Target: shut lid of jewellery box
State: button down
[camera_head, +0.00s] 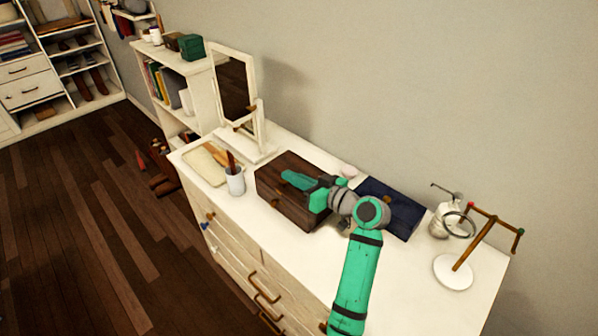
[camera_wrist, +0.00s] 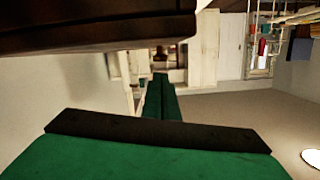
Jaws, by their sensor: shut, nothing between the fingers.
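The jewellery box appears to be the dark brown wooden box (camera_head: 275,172) on the white dresser. Its top looks flat and lowered in the head view; I cannot tell whether the lid sits fully against the base. My green gripper (camera_head: 288,177) is over the top of this box, with its fingers together and empty, pointing left. My arm hides the box's right part. In the wrist view my closed fingers (camera_wrist: 160,82) show at the middle, and a dark brown surface (camera_wrist: 90,28) lies close to them along the top left. Contact between them cannot be made out.
A dark blue box (camera_head: 398,209) lies right of the brown box. A white cup (camera_head: 236,183) with pens, a tray (camera_head: 205,165) and a framed mirror (camera_head: 235,88) stand left. A glass bottle (camera_head: 441,222) and a jewellery stand (camera_head: 455,272) are right. The dresser's front right is clear.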

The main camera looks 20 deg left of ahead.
jog(key=shift+s+a+f, duration=0.25)
jog(key=shift+s+f, duration=0.05)
jog(key=shift+f, duration=0.25)
jog(key=shift+d+f, duration=0.15)
jog(key=shift+f, duration=0.15)
jog(key=shift+f, duration=0.1)
jog(key=shift+w, duration=0.1)
